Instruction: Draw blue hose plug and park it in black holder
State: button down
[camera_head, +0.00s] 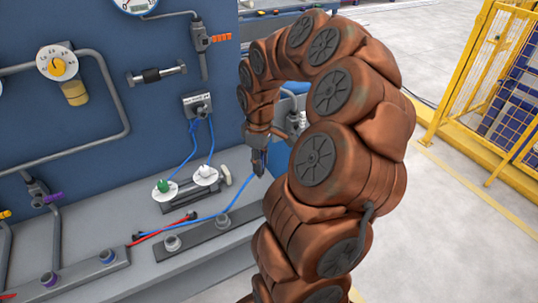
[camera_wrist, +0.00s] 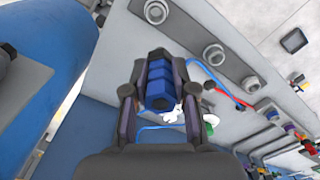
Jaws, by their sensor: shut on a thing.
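My gripper (camera_head: 258,163) is above the grey bench ledge, partly hidden by my arm in the head view. In the wrist view my gripper (camera_wrist: 160,92) is shut on a blue plug (camera_wrist: 160,78), with one finger on each side. A blue hose (camera_head: 205,215) runs along the ledge and up toward my gripper. It also shows in the wrist view (camera_wrist: 210,73), beside a red hose (camera_wrist: 228,91). In the head view the red hose (camera_head: 160,232) lies on the ledge. I cannot tell for sure which thing is the black holder.
A dark rail (camera_head: 205,237) with round fittings lies on the ledge. Behind it stand white round fittings, one with a green knob (camera_head: 163,186). The blue wall panel carries a gauge (camera_head: 57,63) and pipes. A yellow fence (camera_head: 480,80) stands right, beyond open floor.

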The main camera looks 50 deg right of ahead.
notch_tip(320, 180, down, 9)
jog(key=s+d+b, duration=0.1)
jog(key=s, duration=0.1)
jog(key=shift+r+b, duration=0.15)
jog(key=shift+b, duration=0.2)
dwell(0.5)
dwell(0.4)
jog(key=shift+s+d+b, duration=0.1)
jog(key=shift+b, duration=0.2)
dwell(0.4)
jog(key=shift+f+b, duration=1.45)
jog(key=shift+f, duration=0.15)
dwell(0.9)
jog(key=c, duration=0.9)
grip_release()
jog(key=shift+o, duration=0.2)
